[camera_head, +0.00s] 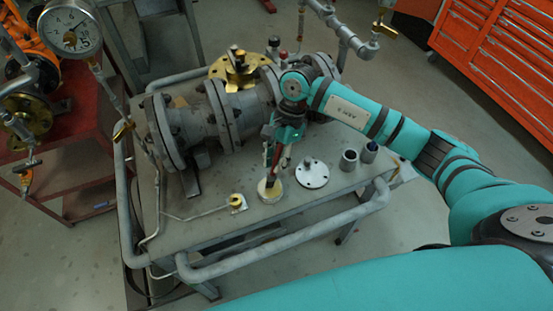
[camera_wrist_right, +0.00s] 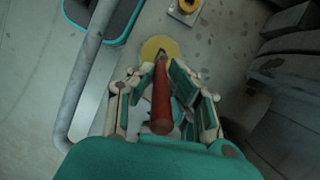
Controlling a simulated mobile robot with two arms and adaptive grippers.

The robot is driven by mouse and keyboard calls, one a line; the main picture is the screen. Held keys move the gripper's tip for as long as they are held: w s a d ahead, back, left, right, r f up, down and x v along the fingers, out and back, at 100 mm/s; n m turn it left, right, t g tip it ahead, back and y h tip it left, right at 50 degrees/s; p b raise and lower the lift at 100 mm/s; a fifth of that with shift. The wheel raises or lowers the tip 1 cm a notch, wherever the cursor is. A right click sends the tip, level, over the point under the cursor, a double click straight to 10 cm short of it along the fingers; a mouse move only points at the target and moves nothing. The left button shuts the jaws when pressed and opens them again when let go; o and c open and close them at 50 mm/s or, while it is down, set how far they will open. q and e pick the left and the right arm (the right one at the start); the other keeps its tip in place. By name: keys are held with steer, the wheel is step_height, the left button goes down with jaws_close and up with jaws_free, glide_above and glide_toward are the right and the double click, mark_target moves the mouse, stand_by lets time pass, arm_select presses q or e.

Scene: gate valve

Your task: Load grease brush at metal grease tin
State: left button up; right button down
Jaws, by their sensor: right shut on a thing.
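The metal grease tin (camera_head: 268,191) stands on the grey bench top near its front edge. Its yellow grease shows in the right wrist view (camera_wrist_right: 151,48). My right gripper (camera_head: 275,160) is above the tin, pointing down. In the right wrist view it (camera_wrist_right: 163,85) is shut on the grease brush (camera_wrist_right: 162,100), which has a red-brown handle. The brush points down at the tin, and its dark tip overlaps the yellow grease in that view. I cannot tell how deep the tip sits. My left gripper is not in view.
A flanged grey pipe with a gate valve (camera_head: 230,110) lies along the back of the bench. A round metal flange (camera_head: 312,172) and two small cups (camera_head: 348,160) are right of the tin. A small brass piece (camera_head: 237,202) is left. A tubular rail (camera_head: 290,235) borders the bench front.

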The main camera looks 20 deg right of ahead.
steer(key=shift+f, duration=0.2)
steer(key=shift+s+f+b, duration=0.1)
steer(key=shift+f+b, duration=0.05)
steer(key=shift+b, duration=0.45)
stand_by(1.6)
steer(key=shift+r+p, duration=0.55)
steer(key=shift+r, duration=0.65)
steer(key=shift+r+p, duration=0.95)
steer(key=shift+r, duration=1.5)
